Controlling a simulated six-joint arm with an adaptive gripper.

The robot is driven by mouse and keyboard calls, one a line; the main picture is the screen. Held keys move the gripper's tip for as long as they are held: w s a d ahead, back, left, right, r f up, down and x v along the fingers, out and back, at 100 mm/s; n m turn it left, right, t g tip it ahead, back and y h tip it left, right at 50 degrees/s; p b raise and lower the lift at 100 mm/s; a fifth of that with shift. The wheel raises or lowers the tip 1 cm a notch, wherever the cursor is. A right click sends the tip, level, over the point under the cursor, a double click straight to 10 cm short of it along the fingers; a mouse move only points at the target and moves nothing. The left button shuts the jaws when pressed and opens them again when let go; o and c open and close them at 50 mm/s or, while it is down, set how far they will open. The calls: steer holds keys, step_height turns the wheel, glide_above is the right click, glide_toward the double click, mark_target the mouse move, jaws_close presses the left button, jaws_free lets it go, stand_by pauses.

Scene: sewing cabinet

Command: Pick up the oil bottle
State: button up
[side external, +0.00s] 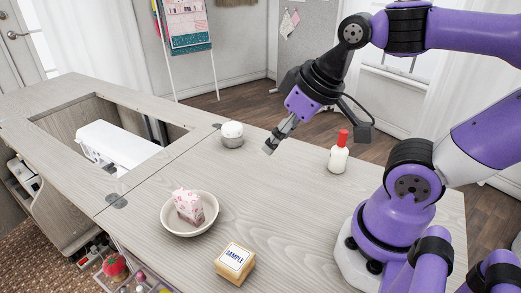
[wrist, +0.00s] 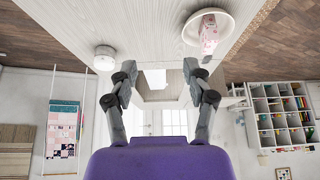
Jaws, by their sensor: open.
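The oil bottle (side external: 339,153), white with a red cap, stands upright on the cabinet top near my arm's base in the side view. It does not show in the wrist view. My gripper (side external: 271,146) is above the tabletop to the left of the bottle, apart from it, with its fingers pointing down and left. In the wrist view my gripper (wrist: 161,85) has its two fingers spread apart with nothing between them.
A bowl (side external: 166,224) holds a pink patterned item (side external: 188,206). A white machine (side external: 112,143) lies in the cabinet opening. The tabletop's middle is clear.

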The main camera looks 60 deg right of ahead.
stand_by(0.3)
steer(key=s+d+n+g, duration=0.1)
steer(key=s+d, duration=0.1)
steer(key=d, duration=0.5)
steer(key=s+d+g, duration=0.2)
steer(key=d, duration=0.4)
steer(key=s+d+r+n+g, duration=0.1)
steer(key=s+d+g, duration=0.1)
steer(key=d, duration=0.5)
steer(key=shift+d+n, duration=0.3)
steer(key=shift+d, duration=0.05)
glide_above(344, 131)
steer(key=shift+g, duration=0.3)
steer(key=f, duration=0.4)
steer(key=shift+s+a+f, duration=0.25)
steer(key=f, duration=0.6)
steer(key=shift+w+d, duration=0.2)
steer(key=shift+w, duration=0.05)
jaws_close()
